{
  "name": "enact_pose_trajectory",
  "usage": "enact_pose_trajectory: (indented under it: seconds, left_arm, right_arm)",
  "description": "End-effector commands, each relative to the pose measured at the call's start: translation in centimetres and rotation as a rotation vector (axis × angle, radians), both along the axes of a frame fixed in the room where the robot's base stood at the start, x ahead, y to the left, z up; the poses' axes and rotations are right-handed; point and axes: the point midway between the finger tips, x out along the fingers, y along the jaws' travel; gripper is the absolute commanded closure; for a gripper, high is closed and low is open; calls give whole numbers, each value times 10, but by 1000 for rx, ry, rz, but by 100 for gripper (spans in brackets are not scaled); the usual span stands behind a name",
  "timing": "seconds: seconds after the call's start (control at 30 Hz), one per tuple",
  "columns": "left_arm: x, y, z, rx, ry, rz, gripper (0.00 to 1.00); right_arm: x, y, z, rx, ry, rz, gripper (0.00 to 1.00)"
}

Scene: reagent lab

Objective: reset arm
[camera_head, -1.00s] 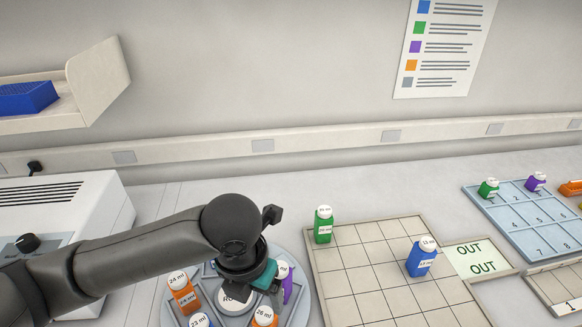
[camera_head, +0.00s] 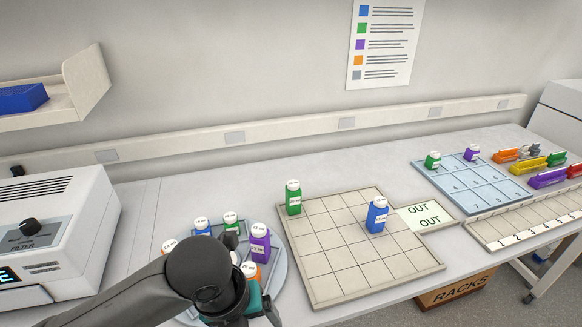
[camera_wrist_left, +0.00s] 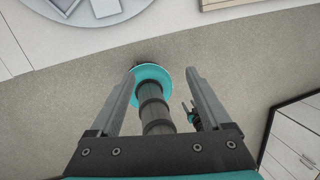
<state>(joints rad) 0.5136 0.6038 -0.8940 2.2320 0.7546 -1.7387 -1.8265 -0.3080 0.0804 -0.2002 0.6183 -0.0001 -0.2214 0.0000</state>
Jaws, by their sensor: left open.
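My left arm comes in from the lower left in the head view. Its gripper (camera_head: 262,309) is at the bottom edge, over the near side of the round turntable (camera_head: 282,262), and is partly cut off. In the left wrist view the two fingers of my left gripper (camera_wrist_left: 162,74) stand apart with nothing between them. Below them is the floor (camera_wrist_left: 60,105), with the table edge and part of the turntable at the top.
The turntable carries several bottles, including a purple one (camera_head: 260,243). A green bottle (camera_head: 293,198) and a blue bottle (camera_head: 376,216) stand on the gridded board (camera_head: 325,287). A white machine (camera_head: 75,215) is at left. A blue numbered tray (camera_head: 480,178) is at right.

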Motion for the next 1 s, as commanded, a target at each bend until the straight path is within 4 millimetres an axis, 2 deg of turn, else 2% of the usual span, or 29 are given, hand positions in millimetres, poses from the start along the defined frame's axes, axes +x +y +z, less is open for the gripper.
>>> enact_pose_trajectory:
  seconds: [0.03, 0.1, 0.17, 0.3, 0.43, 0.57, 0.7, 1.0]
  left_arm:
    - [-6, -8, -3, -45, 15, 84, 18]
    - [-9, -16, -5, -108, 29, 226, 18]
    - [-12, -22, -6, -169, 49, 371, 18]
    - [-19, -27, -11, -312, 113, 764, 18]
    - [-25, -20, -18, -423, 184, 1156, 18]
    - [-35, 0, -29, -508, 249, 1567, 18]
    - [-52, 29, -43, -564, 286, 1982, 18]
    - [-99, 91, -67, -603, 239, 2644, 18]
  right_arm:
    - [14, 1, 1, 2, -22, 0, 50]
    - [27, 1, 2, 3, -43, 0, 50]
    - [31, 1, 2, 4, -49, 0, 50]
    - [19, 1, 1, 2, -31, 0, 50]
    - [5, 0, 0, 1, -8, 0, 50]
    - [1, 0, 0, 0, -1, 0, 50]
    - [1, 0, 0, -1, -1, 0, 50]
    - [5, 0, 0, 0, -7, 0, 50]
